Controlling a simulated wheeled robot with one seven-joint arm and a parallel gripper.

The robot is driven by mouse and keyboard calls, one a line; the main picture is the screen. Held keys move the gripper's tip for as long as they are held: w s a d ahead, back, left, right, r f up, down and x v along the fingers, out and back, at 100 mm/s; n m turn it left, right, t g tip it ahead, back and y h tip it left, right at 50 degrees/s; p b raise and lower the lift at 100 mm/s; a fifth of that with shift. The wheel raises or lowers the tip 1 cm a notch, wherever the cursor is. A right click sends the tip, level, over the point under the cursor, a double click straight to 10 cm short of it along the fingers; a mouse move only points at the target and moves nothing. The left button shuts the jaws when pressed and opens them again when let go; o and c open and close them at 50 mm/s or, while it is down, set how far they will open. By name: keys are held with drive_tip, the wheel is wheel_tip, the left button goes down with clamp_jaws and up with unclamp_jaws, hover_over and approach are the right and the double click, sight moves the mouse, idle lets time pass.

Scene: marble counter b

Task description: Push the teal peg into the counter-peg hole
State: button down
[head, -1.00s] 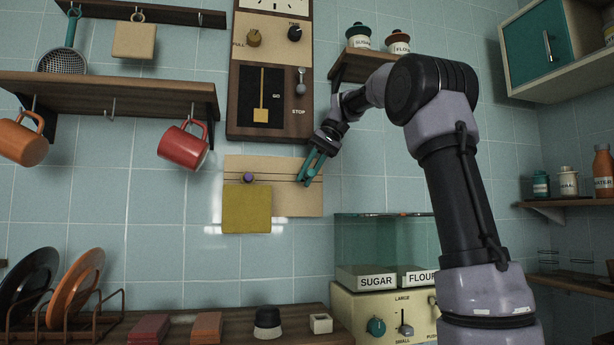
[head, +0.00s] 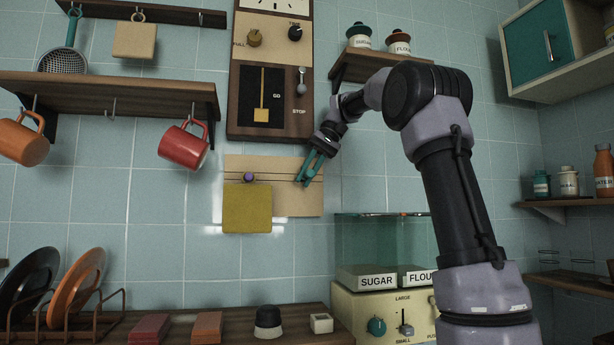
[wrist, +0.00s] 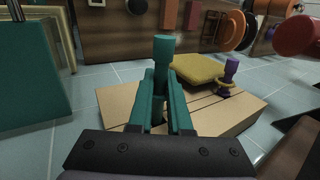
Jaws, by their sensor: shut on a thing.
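A teal peg (wrist: 163,48) is held between the teal fingers of my gripper (wrist: 161,80) in the wrist view; its wide end sticks out past the fingertips. In the head view my gripper (head: 306,176) is in front of the right half of the tan wooden board (head: 300,202) on the tiled wall. The same board shows in the wrist view (wrist: 118,106), with dark grooves across it. The counter-peg hole cannot be made out. I cannot tell whether the peg touches the board.
A yellow cloth (head: 247,208) hangs on the board's left half, by a purple peg (head: 249,177). A wooden clock panel (head: 240,108) is just above. A red mug (head: 182,147) hangs to the left. A teal glass box (head: 380,240) stands below right.

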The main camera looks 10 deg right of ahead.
drive_tip(key=shift+w, duration=0.85)
drive_tip(key=c, duration=0.8)
unclamp_jaws()
drive_tip(key=shift+o, duration=0.2)
